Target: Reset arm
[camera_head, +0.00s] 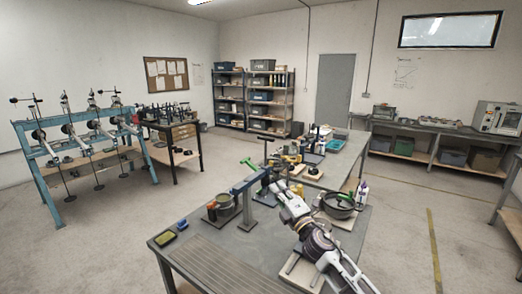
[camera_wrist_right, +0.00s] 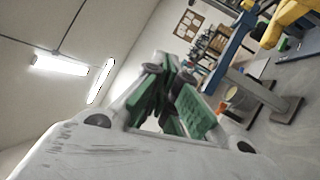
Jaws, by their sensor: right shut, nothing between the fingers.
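My right arm comes in from the lower right in the head view and reaches over the workbench (camera_head: 185,255). My right gripper (camera_head: 267,182) is at the blue lever stand (camera_head: 247,205), close to its upper arm; I cannot tell from this view whether they touch. In the right wrist view the fingers of my right gripper (camera_wrist_right: 172,98) have green pads. They are shut and hold nothing. There the blue stand (camera_wrist_right: 226,58) rises to the right of the fingers, apart from them. A green handle (camera_head: 248,163) sticks up near the top of the stand. My left gripper is not in view.
A dark pan (camera_head: 340,206) and a white bottle (camera_head: 362,190) stand right of my arm. A yellow-topped item (camera_head: 166,237) lies at the left corner. The bench's front left is mostly clear.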

